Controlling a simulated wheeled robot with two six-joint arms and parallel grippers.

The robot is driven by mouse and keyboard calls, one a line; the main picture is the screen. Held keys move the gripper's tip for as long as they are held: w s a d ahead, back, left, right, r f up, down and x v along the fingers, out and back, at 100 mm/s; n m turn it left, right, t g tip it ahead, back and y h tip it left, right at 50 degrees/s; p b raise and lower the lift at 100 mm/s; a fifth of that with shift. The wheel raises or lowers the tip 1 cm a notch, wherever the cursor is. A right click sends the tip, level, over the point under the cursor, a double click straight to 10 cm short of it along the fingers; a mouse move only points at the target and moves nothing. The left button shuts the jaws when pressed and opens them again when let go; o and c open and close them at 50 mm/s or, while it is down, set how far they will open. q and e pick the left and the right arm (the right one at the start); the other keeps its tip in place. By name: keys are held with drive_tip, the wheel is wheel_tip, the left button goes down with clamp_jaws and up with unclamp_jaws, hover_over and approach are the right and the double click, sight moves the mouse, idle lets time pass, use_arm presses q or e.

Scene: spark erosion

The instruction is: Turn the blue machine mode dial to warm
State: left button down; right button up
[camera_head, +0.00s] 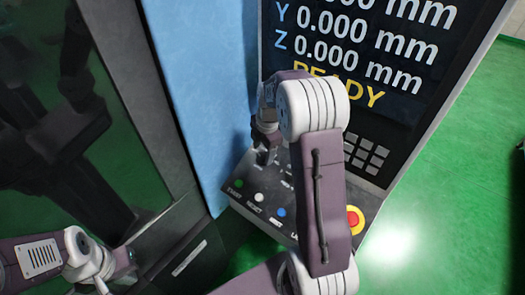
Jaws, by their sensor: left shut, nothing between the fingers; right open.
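The blue machine (205,80) has a dark sloped control panel (240,202) below its screen. My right gripper (265,157) is over the upper left part of this panel, with its fingers pointing down at it. It is open; whether the fingers touch anything is unclear. Small white markings (286,170) show beside the fingertips. I cannot make out the mode dial; the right gripper and arm cover part of the panel. My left gripper (124,262) is at the lower left, shut and empty, away from the panel, its fingertips hard to make out.
Along the panel's front are a green button (239,183), a white button (259,197) and a blue button (282,212). A red stop button with a yellow ring (354,220) is at the right. The screen (375,50) reads READY. Green floor (450,170) is clear at right.

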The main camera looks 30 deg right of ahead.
drive_tip(key=shift+w+f, duration=0.15)
drive_tip(key=shift+f, duration=0.8)
drive_tip(key=shift+a, duration=0.15)
